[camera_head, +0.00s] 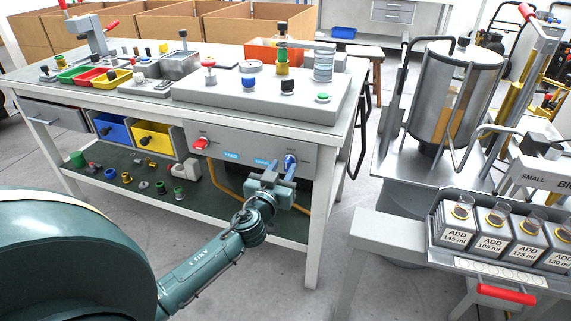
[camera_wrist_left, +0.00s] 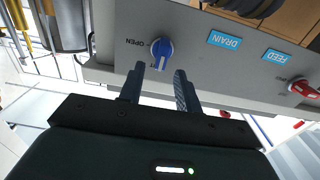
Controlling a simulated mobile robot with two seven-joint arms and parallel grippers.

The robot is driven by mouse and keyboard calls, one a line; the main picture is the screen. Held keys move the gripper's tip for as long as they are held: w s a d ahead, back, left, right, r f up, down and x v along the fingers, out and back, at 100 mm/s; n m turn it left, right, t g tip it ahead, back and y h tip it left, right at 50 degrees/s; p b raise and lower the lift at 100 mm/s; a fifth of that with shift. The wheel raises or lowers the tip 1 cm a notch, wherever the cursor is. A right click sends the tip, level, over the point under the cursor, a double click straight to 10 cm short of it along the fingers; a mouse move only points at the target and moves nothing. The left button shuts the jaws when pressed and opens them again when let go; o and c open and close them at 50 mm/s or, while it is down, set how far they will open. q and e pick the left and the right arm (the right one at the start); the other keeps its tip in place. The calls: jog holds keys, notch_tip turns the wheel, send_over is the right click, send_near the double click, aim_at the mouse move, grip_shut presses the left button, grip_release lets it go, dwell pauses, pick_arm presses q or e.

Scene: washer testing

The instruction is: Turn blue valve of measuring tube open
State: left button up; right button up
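The blue valve (camera_head: 290,161) is a small round knob with a raised grip at the right end of the grey front panel (camera_head: 225,140) under the tabletop. In the left wrist view the blue valve (camera_wrist_left: 162,47) shows whole, with OPEN printed to its left; the lettering below it is partly hidden. My left gripper (camera_head: 281,177) is in front of the panel, near the valve. In the left wrist view my left gripper's two fingers (camera_wrist_left: 158,75) are spread, with an empty gap lined up with the knob. I cannot tell whether they touch it. My right gripper is not in view.
A red valve (camera_head: 200,144) sits at the panel's left end, with blue FEED (camera_head: 231,155) and DRAIN (camera_head: 265,162) labels between the valves. A white table leg (camera_head: 321,215) stands just right of my gripper. Blue and yellow bins (camera_head: 152,138) hang left. A metal tank (camera_head: 452,90) stands right.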

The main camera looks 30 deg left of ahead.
aim_at(288, 165)
pick_arm(q)
jog(key=shift+x, duration=1.35)
jog(key=shift+c, duration=0.2)
grip_shut()
